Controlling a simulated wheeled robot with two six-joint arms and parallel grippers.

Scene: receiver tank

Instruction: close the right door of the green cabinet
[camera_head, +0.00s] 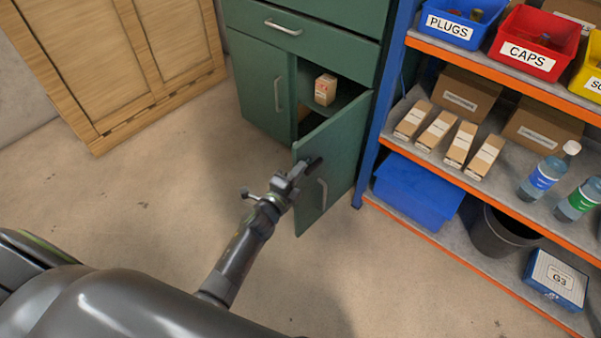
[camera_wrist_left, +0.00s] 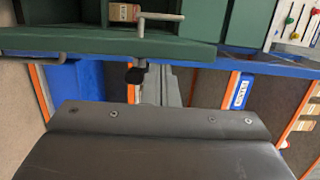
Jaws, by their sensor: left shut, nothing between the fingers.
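The green cabinet (camera_head: 305,22) stands at top centre in the head view. Its left door (camera_head: 262,85) is shut. Its right door (camera_head: 338,150) stands open, swung out from the side near the blue shelf post, with a grey bar handle (camera_head: 323,193) on its face. My left gripper (camera_head: 313,165) is shut and empty, in front of the right door near its free edge and above the handle. I cannot tell whether it touches the door. In the left wrist view a green panel (camera_wrist_left: 90,50) lies across the top, just beyond my left gripper (camera_wrist_left: 143,77). My right gripper is not in view.
A small box (camera_head: 325,89) sits inside the cabinet. A shelf rack (camera_head: 385,95) with bins, cartons and bottles stands close on the right. A wooden panelled unit (camera_head: 130,60) stands at left. The floor (camera_head: 170,190) between is clear.

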